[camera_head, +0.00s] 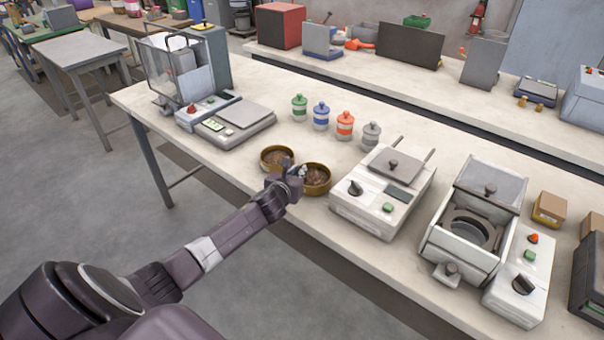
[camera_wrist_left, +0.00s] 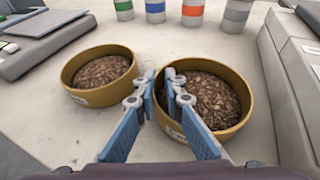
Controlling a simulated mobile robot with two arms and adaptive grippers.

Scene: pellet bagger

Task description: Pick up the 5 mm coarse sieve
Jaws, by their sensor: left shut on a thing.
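Two round, brass-coloured sieves holding brown pellets stand side by side on the bench. The right-hand sieve (camera_head: 322,191) is at my left gripper (camera_head: 299,172); it also shows in the left wrist view (camera_wrist_left: 243,93). The left-hand sieve (camera_head: 267,166) stands just beside it and shows apart from the fingers in the left wrist view (camera_wrist_left: 70,93). My left gripper (camera_wrist_left: 164,92) is shut on the near left rim of the right-hand sieve, one finger on each side of the wall. The sieve appears level on the bench. Labels on both rims are too small to read. My right gripper is not in view.
A scale (camera_head: 240,121) stands left of the sieves. Green, blue, orange and grey jars (camera_head: 345,125) stand behind them. A white device with a hinged-looking plate (camera_head: 380,205) is close on the right. The bench's front edge runs just before the sieves.

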